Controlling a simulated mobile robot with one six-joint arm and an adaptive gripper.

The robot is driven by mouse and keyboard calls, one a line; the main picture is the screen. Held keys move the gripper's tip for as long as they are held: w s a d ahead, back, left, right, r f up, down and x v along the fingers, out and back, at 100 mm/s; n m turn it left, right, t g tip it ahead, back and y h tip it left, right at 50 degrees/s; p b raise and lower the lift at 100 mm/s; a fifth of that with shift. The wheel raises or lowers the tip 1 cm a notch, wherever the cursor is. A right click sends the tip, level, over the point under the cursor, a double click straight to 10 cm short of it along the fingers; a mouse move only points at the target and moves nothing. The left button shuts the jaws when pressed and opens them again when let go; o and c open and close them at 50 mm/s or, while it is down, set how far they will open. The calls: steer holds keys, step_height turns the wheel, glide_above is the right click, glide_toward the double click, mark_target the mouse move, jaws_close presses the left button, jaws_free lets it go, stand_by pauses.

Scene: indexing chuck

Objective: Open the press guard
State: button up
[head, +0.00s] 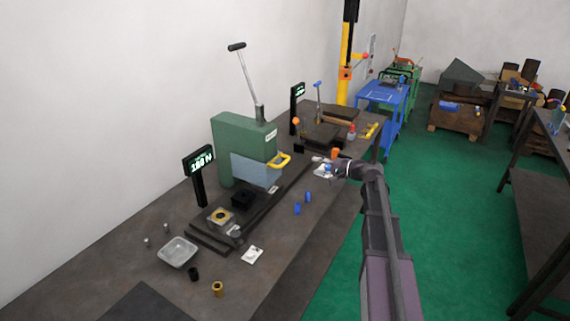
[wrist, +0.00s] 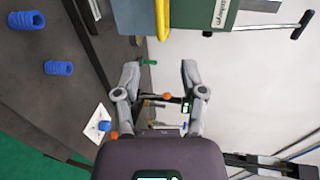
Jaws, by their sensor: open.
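The green press (head: 235,142) stands on the dark bench with its lever up. Its blue-grey guard panel (head: 254,170) hangs over the side facing the bench front. A yellow handle (head: 284,161) sticks out from the guard. In the wrist view the yellow handle (wrist: 163,18) is at the top, beside part of the press (wrist: 208,12). My gripper (head: 326,168) is to the right of the handle, apart from it. In the wrist view my gripper (wrist: 158,70) has its fingers spread with nothing held between them, and the handle lies beyond the fingertips.
Two blue cylinders (head: 303,202) stand on the bench near its front edge. A display post (head: 199,178) is left of the press, another (head: 296,108) behind it. A dark rail (head: 277,200) runs along the bench.

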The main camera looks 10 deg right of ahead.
mark_target(286, 162)
steer(key=shift+w+a, duration=0.1)
steer(key=b+x, duration=0.3)
steer(key=x, duration=1)
steer(key=shift+w+a+f, duration=0.15)
steer(key=shift+w, duration=0.05)
jaws_close()
